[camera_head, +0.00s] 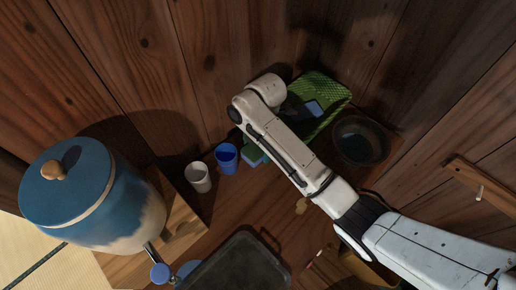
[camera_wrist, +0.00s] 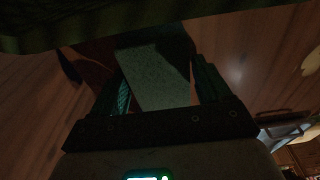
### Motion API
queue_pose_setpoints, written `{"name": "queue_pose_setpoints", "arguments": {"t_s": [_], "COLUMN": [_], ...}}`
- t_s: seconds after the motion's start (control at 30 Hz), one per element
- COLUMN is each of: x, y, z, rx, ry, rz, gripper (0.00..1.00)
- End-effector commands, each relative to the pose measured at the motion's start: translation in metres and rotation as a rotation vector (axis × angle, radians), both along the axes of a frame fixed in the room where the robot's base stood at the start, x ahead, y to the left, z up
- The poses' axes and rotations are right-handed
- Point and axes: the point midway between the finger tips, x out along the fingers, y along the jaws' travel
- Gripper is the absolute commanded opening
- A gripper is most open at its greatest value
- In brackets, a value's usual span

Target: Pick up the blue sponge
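In the wrist view my gripper (camera_wrist: 155,72) has its two fingers apart, one on each side of a flat grey-green slab (camera_wrist: 152,65). A dark gap shows between the slab and the right finger; the left finger is very close to it, and I cannot tell if they touch. In the dim light its colour is unclear; it looks like a sponge. My gripper's fingers are hidden there.
A blue cup (camera_head: 226,159) and a white cup (camera_head: 199,178) stand left of the sponge. A green basket (camera_head: 335,97) is behind my arm, with a dark bowl (camera_head: 361,141) to its right. A large blue lidded jar (camera_head: 80,195) and a dark tray (camera_head: 243,268) are nearer.

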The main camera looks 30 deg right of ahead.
Motion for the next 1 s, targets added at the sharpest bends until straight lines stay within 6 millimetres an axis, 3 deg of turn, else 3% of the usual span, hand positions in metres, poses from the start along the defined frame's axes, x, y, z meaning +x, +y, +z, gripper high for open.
{"name": "queue_pose_setpoints", "arguments": {"t_s": [0.07,0.4,0.67,0.87,1.0], "x": [0.0,0.0,0.0,0.001,0.001], "y": [0.0,0.0,0.0,0.001,0.0], "z": [0.0,0.0,0.005,0.035,0.071], "rx": [0.0,0.0,0.0,0.0,0.0], "ry": [0.0,0.0,-0.001,-0.004,-0.003], "rz": [0.0,0.0,0.001,0.002,0.001], "gripper": [0.69,0.36,0.35,0.35,0.35]}}
